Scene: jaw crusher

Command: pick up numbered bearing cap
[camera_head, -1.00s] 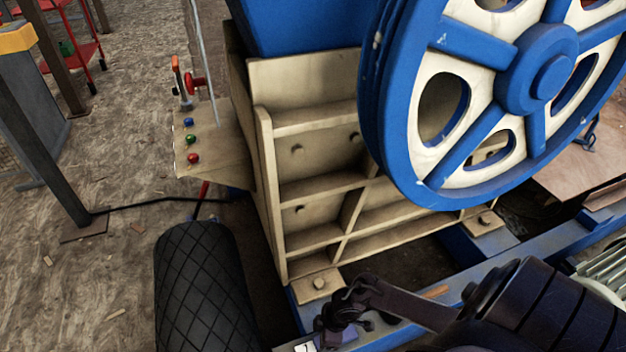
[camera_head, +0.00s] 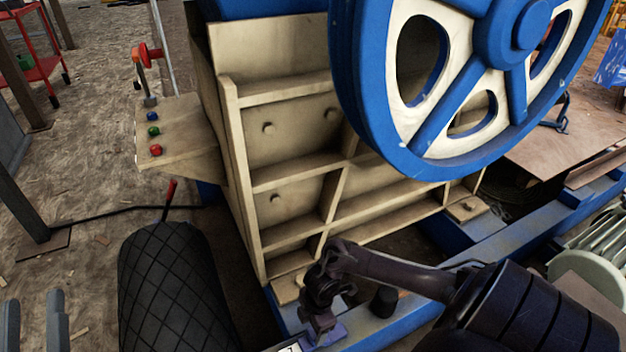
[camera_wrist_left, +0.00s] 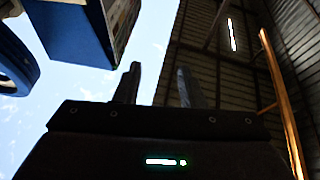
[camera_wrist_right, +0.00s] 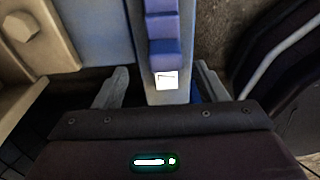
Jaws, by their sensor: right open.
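A stepped blue-purple block with a white label (camera_wrist_right: 166,80), which looks like the numbered bearing cap, lies between the fingers in the right wrist view. In the head view, its blue surface (camera_head: 325,334) shows at the bottom edge, partly covered by my right wrist. My right gripper (camera_wrist_right: 160,84) is open, with one finger on each side of the labelled end; I cannot tell whether they touch it. The mark on the label is too small to read. My left gripper (camera_head: 33,312) is open and empty, pointing up at the bottom left; its fingers also show in the left wrist view (camera_wrist_left: 160,85).
The cream crusher body (camera_head: 285,130) and big blue flywheel (camera_head: 470,90) stand just beyond my right arm. A blue base rail (camera_head: 500,245) runs to the right. A button panel (camera_head: 180,130) juts out left.

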